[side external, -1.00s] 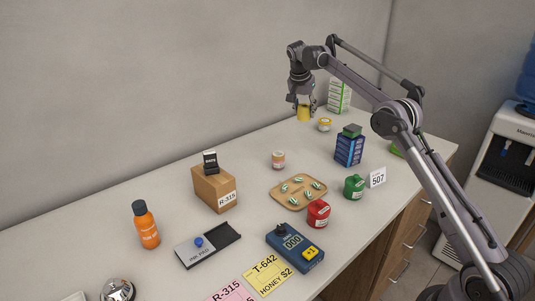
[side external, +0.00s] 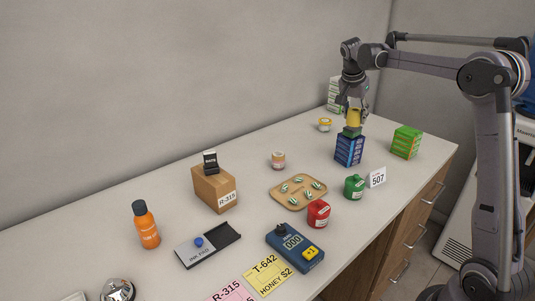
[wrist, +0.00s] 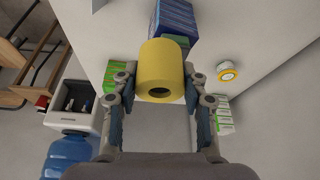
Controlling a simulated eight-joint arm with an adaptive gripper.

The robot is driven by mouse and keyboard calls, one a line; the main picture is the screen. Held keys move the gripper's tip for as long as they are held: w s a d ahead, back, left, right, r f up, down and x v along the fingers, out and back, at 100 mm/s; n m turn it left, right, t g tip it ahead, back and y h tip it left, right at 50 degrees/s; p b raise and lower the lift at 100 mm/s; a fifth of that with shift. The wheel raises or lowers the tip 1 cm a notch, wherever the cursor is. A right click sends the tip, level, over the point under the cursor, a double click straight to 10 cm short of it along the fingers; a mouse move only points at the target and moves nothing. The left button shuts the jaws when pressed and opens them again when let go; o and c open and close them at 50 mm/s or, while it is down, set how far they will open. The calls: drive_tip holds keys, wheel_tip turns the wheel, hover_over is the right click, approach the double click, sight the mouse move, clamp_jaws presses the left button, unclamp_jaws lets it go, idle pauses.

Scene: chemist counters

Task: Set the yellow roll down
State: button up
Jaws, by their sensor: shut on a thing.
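The yellow roll (side external: 354,118) is held in my gripper (side external: 355,108), above or just behind the green item on top of the blue box stack (side external: 349,151). In the wrist view the roll (wrist: 165,62) sits between my two fingers (wrist: 158,95), its open end toward the camera. Beyond it lies the blue stack (wrist: 176,18). I cannot tell whether the roll touches the green item (side external: 351,131).
A green and orange box stack (side external: 406,142) stands to the right. A small yellow-lidded jar (side external: 325,125) and a white-green box stack (side external: 335,95) stand behind. A green jar (side external: 354,187) and a 507 card (side external: 377,177) are in front. Bare counter lies left of the blue stack.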

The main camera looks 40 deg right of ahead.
drive_tip(key=s+f, duration=0.6)
drive_tip(key=s, duration=0.1)
drive_tip(key=shift+m, duration=0.3)
drive_tip(key=w+a+f, duration=0.2)
drive_tip(key=w, duration=0.1)
drive_tip(key=w+a+f, duration=0.2)
drive_tip(key=w+f, duration=0.1)
drive_tip(key=w+a+f, duration=0.2)
drive_tip(key=w, duration=0.1)
drive_tip(key=shift+w+a+f, duration=0.25)
drive_tip(key=shift+w+a, duration=0.05)
drive_tip(key=shift+a, duration=0.05)
drive_tip(key=shift+f, duration=1.95)
drive_tip(key=shift+f, duration=0.15)
drive_tip(key=o, duration=1.1)
drive_tip(key=shift+o, duration=0.2)
